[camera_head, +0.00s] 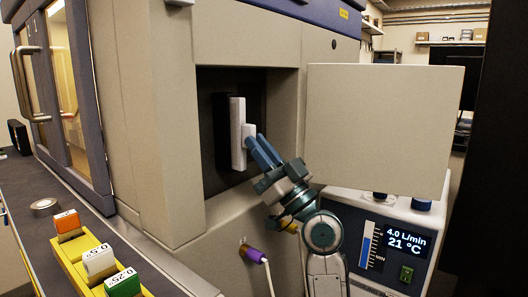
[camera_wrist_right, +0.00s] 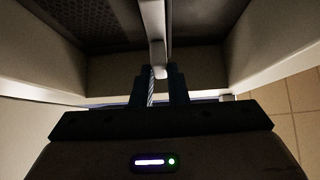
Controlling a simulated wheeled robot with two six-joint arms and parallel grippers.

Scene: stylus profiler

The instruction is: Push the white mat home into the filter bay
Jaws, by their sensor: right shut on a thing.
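The white mat (camera_head: 237,132) stands upright on edge at the mouth of the filter bay (camera_head: 220,185), a dark square recess in the beige machine wall. My right gripper (camera_head: 252,143) is shut on a small white block on the mat's near face. In the right wrist view the two dark fingers (camera_wrist_right: 160,72) close around this light tab (camera_wrist_right: 159,50), with the mat's pale edge running upward beyond it. A dark slab or slot lies just behind the mat; how deep the mat sits in it cannot be told. My left gripper does not show.
The bay's beige door (camera_head: 385,125) hangs open at the right. Below it stands a chiller (camera_head: 385,240) with a lit display. A purple connector (camera_head: 252,254) with a cable is plugged in under the bay. A yellow rack (camera_head: 75,262) with coloured blocks sits on the left ledge.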

